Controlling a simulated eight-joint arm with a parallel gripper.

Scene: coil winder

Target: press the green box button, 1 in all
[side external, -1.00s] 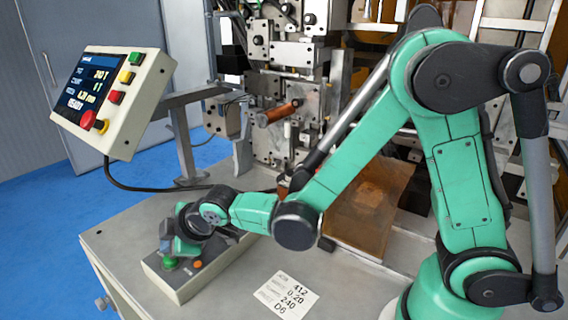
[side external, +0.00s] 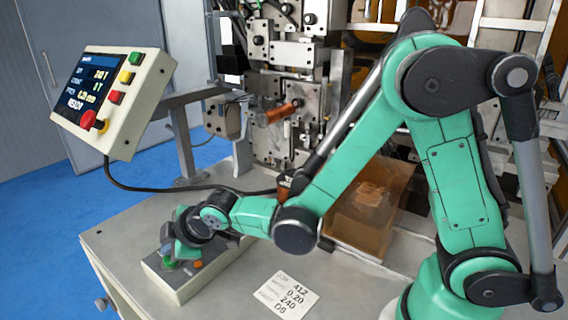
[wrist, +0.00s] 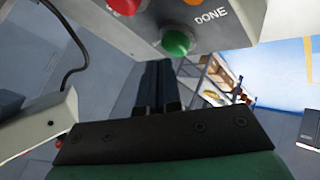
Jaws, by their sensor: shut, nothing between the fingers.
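The button box (side external: 190,284) is a pale box with a dark grey top at the left front of the bench. Its green button (side external: 168,264) shows just under the tip of my gripper (side external: 166,250). In the wrist view the green button (wrist: 177,43) is round and domed, below the word DONE. The shut, empty fingers of my gripper (wrist: 158,66) end in that view close beside the button, slightly left of and below it. I cannot tell whether they touch it.
An orange button (wrist: 193,2) and a red button (wrist: 124,5) are near the green one. A tilted control panel (side external: 112,100) with its own buttons stands at the left. A paper card (side external: 285,297) lies at the front. The winder (side external: 290,110) stands behind.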

